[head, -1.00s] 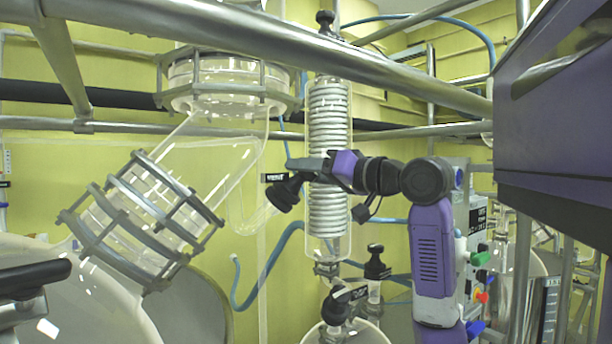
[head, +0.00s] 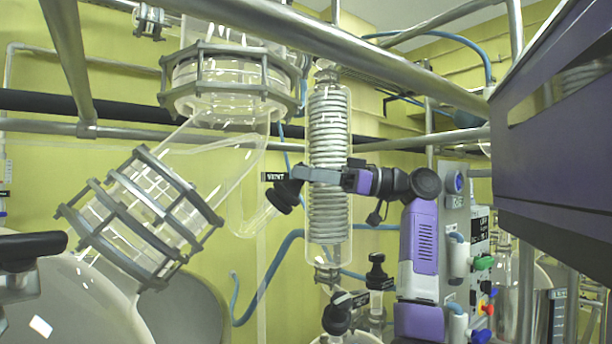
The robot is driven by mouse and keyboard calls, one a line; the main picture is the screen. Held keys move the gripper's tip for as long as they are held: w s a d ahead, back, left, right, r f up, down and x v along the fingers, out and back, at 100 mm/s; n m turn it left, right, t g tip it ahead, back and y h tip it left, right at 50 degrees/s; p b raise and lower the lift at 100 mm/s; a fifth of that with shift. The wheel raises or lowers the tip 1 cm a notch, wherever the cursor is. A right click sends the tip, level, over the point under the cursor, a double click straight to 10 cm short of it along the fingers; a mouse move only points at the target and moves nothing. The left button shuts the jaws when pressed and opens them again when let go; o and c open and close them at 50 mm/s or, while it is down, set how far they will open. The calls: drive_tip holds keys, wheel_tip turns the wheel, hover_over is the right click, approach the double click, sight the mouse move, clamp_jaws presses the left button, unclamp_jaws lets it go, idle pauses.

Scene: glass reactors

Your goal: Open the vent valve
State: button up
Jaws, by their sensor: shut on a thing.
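The vent valve's black knob (head: 284,197) sits at the end of an angled glass side tube, left of the coil condenser. A small black label reading VENT (head: 274,177) is just above and left of it. My gripper (head: 298,177) reaches in from the right, across the front of the condenser, with its grey fingers at the knob's upper end. It is shut on the knob, and the fingers hide part of it. The exact finger contact is too small to see.
The glass coil condenser (head: 329,150) stands close behind my gripper. A metal rail (head: 330,48) crosses above. A black-handled valve (head: 337,318) and another black knob (head: 376,272) are below. A control box (head: 470,255) with coloured knobs stands right of my arm.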

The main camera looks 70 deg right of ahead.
drive_tip(key=shift+n+g+y, duration=0.5)
drive_tip(key=shift+n+y, duration=0.4)
drive_tip(key=shift+n, duration=0.3)
drive_tip(key=o, duration=1.4)
drive_tip(key=shift+f, duration=0.1)
